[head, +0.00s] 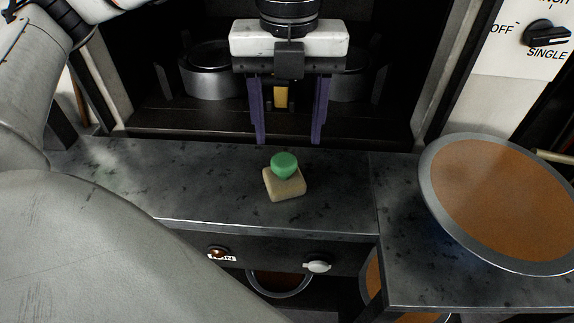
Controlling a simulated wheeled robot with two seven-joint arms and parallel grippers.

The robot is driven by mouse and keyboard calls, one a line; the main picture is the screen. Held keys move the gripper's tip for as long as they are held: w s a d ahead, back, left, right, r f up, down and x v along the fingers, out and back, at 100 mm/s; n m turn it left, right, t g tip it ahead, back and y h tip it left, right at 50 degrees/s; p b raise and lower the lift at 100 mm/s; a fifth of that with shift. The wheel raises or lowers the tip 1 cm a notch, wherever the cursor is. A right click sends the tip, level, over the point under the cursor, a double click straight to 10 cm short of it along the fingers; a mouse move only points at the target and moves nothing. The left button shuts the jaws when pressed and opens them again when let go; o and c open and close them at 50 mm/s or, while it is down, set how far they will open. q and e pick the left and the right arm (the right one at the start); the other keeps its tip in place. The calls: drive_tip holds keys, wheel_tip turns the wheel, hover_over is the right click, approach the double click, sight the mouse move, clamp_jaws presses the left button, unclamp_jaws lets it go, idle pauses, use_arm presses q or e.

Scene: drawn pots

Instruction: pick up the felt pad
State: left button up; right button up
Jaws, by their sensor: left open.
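A small beige block (285,188), which looks like the felt pad, lies on the dark speckled counter (180,190) near the middle. A small green rounded piece (285,163) sits on top of it. My left gripper (288,140) points down with its two purple fingers spread apart. Nothing shows between the fingertips. In the head view the fingertips appear just above and behind the green piece, apart from it. My right gripper is not in view.
A large round disc (505,200) with a grey rim and orange-brown face leans at the right. Round metal pots (210,75) stand in the dark recess behind. Knobs (317,266) sit on the drawer front. The counter left of the block is clear.

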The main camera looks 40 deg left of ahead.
sight(284, 160)
use_arm(q)
drive_tip(key=shift+s+f, duration=0.1)
drive_tip(key=shift+f, duration=0.85)
drive_tip(key=f, duration=0.4)
drive_tip(key=shift+s+a+f, duration=0.1)
drive_tip(key=shift+s+a, duration=0.1)
drive_tip(key=shift+s, duration=0.2)
drive_tip(key=shift+w+f, duration=0.1)
drive_tip(key=shift+f, duration=0.45)
drive_tip(key=c, duration=1.2)
